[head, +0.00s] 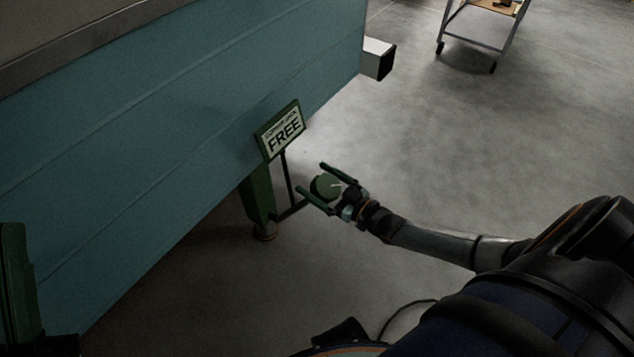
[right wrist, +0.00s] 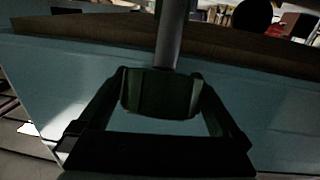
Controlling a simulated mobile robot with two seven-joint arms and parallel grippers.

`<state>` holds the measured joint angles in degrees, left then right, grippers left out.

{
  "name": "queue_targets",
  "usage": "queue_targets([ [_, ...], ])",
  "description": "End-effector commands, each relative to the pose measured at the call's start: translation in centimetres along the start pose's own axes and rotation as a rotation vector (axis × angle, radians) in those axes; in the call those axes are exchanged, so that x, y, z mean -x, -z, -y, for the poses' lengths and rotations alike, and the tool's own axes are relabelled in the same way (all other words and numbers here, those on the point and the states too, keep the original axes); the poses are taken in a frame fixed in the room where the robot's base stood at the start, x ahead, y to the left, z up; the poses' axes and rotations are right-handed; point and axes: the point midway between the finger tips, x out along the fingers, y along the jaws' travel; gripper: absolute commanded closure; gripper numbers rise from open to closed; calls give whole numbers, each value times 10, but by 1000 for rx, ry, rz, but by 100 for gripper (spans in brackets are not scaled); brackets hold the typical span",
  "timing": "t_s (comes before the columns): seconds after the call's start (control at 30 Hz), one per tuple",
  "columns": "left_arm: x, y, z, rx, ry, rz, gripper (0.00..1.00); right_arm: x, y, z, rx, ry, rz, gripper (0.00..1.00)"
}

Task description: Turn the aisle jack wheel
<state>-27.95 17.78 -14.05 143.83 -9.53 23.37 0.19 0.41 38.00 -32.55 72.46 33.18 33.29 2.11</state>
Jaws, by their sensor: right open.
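The aisle jack wheel is a dark green round knob (head: 325,187) on the jack beside the teal camper wall. The green jack leg (head: 258,195) stands under a sign (head: 281,131) reading "FREE". My right gripper (head: 312,179) is open, with one finger on each side of the wheel. In the right wrist view the wheel (right wrist: 160,95) sits between the two fingers, with a grey rod above it. Whether the fingers touch it I cannot tell. My left gripper is not in view.
The teal camper wall (head: 170,130) fills the left side. A square beam end (head: 379,59) juts from its far corner. A wheeled cart (head: 480,30) stands at the back. Another green post (head: 16,285) is at lower left. The concrete floor right of the jack is clear.

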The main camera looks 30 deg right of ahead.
Motion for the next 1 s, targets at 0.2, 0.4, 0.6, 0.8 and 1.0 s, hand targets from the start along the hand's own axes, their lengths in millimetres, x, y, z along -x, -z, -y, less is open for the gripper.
queue_targets([
  [0.2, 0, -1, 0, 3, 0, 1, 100, -3, 0, 0, 0, 0, 1, 0],
  [0.4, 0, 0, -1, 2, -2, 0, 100, -3, 0, 0, 0, 0, 1, 10],
  [0.6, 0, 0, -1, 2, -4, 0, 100, -3, 0, 0, 0, 0, 1, 33],
  [0.8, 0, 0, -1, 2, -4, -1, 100, -3, 0, 0, 0, 0, 1, 55],
  [1.0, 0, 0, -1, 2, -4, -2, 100, -3, 0, 0, 0, -1, 1, 69],
])
